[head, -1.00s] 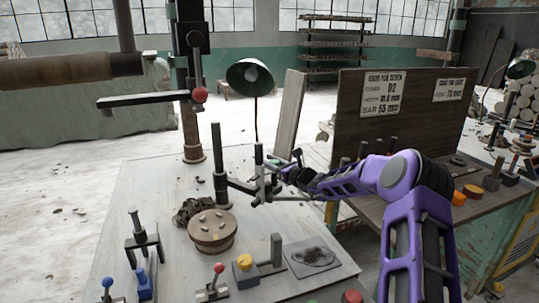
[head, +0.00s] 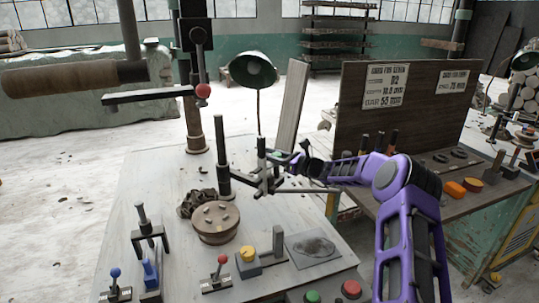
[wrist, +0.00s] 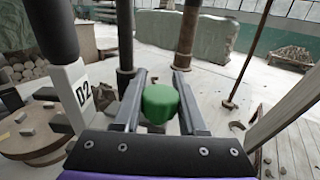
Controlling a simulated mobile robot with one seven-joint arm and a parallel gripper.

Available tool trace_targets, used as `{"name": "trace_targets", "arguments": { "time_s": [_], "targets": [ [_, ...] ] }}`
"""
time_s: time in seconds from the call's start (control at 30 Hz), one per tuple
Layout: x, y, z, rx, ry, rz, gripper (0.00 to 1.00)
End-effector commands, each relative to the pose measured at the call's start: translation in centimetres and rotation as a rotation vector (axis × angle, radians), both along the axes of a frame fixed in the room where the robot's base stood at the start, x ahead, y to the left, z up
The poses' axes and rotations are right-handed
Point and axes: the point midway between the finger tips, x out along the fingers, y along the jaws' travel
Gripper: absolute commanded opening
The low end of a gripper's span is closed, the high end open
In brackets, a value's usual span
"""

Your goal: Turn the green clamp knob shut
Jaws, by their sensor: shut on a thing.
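The green clamp knob (wrist: 159,103) sits between the two fingers of my gripper (wrist: 160,92) in the wrist view. The fingers are shut on it from both sides. In the head view my gripper (head: 281,158) is at the clamp on the dark upright post (head: 222,158) of the bench stand. A short dark vertical rod (head: 262,158) stands close to its left. The knob is small and largely covered by my gripper there, so its turn angle cannot be read.
A round brown block (head: 216,238) stands on the bench before the post. Nearer the front are a yellow knob (head: 248,254), a red-balled lever (head: 222,260) and blue-knobbed fixtures (head: 116,273). A lamp (head: 253,70) and a dark signboard (head: 425,125) stand behind.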

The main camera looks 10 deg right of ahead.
Motion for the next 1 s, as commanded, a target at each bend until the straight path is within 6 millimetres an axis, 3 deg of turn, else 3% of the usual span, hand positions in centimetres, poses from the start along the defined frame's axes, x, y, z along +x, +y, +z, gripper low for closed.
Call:
{"name": "trace_targets", "arguments": {
  "time_s": [0.03,0.07,0.23,0.67,1.0],
  "targets": [
    [0.0,-0.1,-0.1,-0.001,0.0,-0.001,0.0],
    [0.0,-0.1,-0.1,-0.001,0.0,-0.001,0.43],
    [0.0,0.0,0.0,0.0,0.0,-0.001,0.71],
    [-0.8,-1.0,0.0,0.001,0.001,-0.002,0.71],
    [-6.0,-6.8,0.0,0.0,0.001,-0.005,0.71]
  ]
}}
